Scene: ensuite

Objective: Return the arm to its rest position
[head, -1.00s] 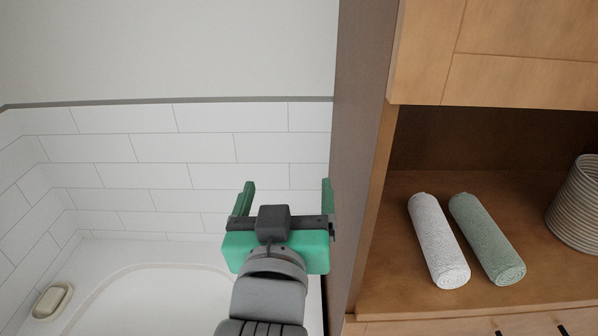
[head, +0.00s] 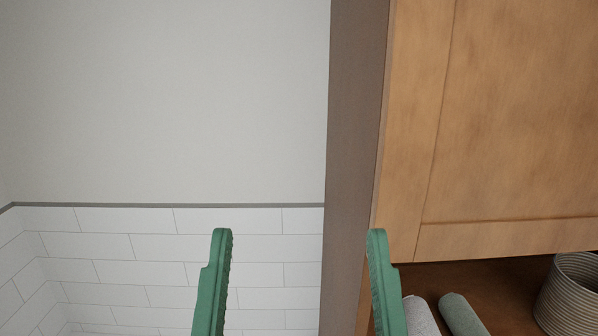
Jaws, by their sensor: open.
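The left finger is in front of the white tiled wall. The right finger is in front of the cabinet's side edge, close in the picture to the white rolled towel. The rest of my arm is below the frame.
A wooden cabinet (head: 510,110) fills the right side. In its open niche are a white rolled towel (head: 420,316), a green rolled towel (head: 461,315) and a ribbed basket (head: 573,297). The tiled wall (head: 130,255) is at left, with plain wall above.

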